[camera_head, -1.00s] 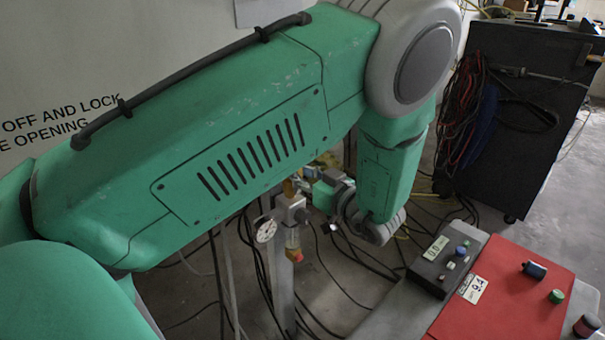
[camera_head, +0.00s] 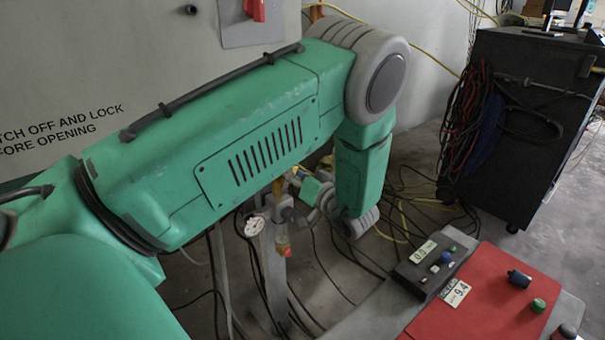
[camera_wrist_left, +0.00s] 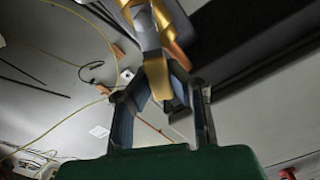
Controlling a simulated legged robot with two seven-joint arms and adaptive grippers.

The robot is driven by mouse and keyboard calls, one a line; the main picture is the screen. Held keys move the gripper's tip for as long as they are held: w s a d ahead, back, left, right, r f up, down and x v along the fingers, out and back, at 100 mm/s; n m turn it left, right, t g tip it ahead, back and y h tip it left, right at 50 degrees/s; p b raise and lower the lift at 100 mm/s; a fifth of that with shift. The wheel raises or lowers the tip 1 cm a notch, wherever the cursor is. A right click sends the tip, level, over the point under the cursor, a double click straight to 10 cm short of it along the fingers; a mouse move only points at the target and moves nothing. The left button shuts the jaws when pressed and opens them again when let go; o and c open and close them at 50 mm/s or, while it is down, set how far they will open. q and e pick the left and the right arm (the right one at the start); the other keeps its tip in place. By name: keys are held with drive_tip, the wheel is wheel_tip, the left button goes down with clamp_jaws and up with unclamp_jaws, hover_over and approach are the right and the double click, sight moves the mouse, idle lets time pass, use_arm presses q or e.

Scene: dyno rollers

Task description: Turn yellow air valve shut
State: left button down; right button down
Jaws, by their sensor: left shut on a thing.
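The yellow air valve handle (camera_wrist_left: 157,76) shows in the left wrist view, between the fingers of my left gripper (camera_wrist_left: 161,96). The fingers close in on it from both sides, and the gripper is shut on it. In the head view, my left gripper (camera_head: 302,192) is small and partly hidden by my green forearm, beside the valve post. A bit of yellow (camera_head: 279,186) shows there, but the handle's angle is hard to tell. My right gripper is not in view.
A round gauge (camera_head: 254,225) and an orange-red fitting (camera_head: 282,250) sit on the post below. Cables lie on the floor. A red panel (camera_head: 485,300) with knobs stands front right, a black cart (camera_head: 525,120) behind. A grey wall cabinet (camera_head: 60,60) stands left.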

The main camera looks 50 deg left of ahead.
use_arm(q)
wheel_tip(320, 180, down, 5)
drive_tip(key=w+d+m+p, duration=0.1)
drive_tip(key=w+m, duration=0.2)
drive_tip(key=m, duration=1)
drive_tip(key=shift+f, duration=0.15)
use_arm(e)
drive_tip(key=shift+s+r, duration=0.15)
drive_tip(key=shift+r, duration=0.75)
use_arm(q)
drive_tip(key=shift+f, duration=0.1)
drive_tip(key=c, duration=1.5)
unclamp_jaws()
drive_tip(key=shift+d, duration=0.15)
drive_tip(key=shift+o, duration=0.2)
drive_tip(key=d, duration=1.2)
drive_tip(key=shift+s, duration=0.4)
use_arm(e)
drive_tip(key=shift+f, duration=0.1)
